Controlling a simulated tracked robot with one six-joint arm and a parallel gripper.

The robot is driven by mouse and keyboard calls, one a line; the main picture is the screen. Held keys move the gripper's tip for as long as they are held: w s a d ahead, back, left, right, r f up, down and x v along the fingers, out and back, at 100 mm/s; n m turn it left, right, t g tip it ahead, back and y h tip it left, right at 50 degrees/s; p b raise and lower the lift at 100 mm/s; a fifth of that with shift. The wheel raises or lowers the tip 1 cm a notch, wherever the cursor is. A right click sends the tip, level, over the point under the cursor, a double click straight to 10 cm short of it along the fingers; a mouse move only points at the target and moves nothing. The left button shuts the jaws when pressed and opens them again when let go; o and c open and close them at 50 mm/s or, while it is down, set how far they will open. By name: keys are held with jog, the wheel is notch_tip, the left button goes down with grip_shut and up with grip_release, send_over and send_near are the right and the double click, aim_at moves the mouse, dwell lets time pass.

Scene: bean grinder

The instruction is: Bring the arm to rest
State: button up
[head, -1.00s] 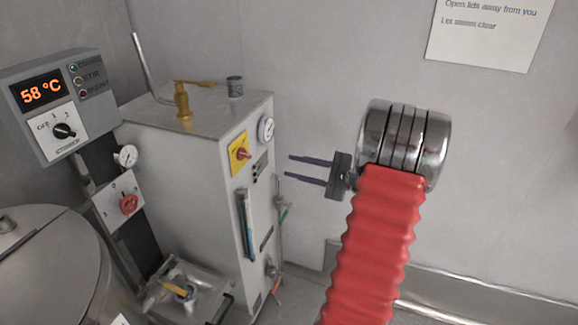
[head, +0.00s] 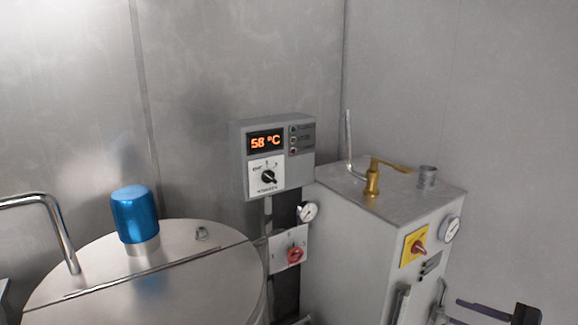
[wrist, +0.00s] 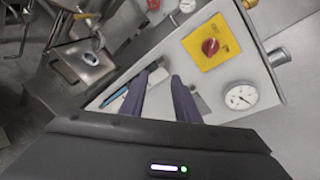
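My gripper (head: 484,309) shows at the lower right edge of the head view, with its dark purple fingers pointing left. In the wrist view my gripper (wrist: 158,95) has its two fingers apart with nothing between them. It is open and empty. Behind the fingers in the wrist view is the side of a pale steel cabinet (wrist: 230,75). The fingers look apart from it, but the distance is hard to tell. Most of my arm is outside the head view.
The cabinet (head: 345,245) stands left of my gripper, with a brass valve (head: 373,180), a red knob on a yellow plate (head: 415,246) and a gauge (head: 450,229). A control box reading 58 °C (head: 265,141) and a lidded vessel (head: 185,250) with a blue cap (head: 135,213) are farther left.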

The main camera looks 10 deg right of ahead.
jog(key=s+a+f+n+g+h, duration=0.1)
jog(key=s+a+n+g, duration=0.3)
jog(key=a, duration=0.5)
jog(key=s+a+f+n+g, duration=0.1)
jog(key=s+a+n+g, duration=0.1)
jog(key=a+n+g, duration=0.55)
jog(key=s+a+r+n+t+h, duration=0.1)
jog(key=a+r+n, duration=0.4)
jog(key=a, duration=0.6)
jog(key=s+a+r+n+t+h, duration=0.2)
jog(key=a+r+n+h, duration=0.2)
jog(key=a, duration=0.7)
notch_tip(320, 180, up, 4)
jog(key=shift+a+f+n, duration=0.1)
jog(key=shift+a+n, duration=0.05)
jog(key=shift+n, duration=1)
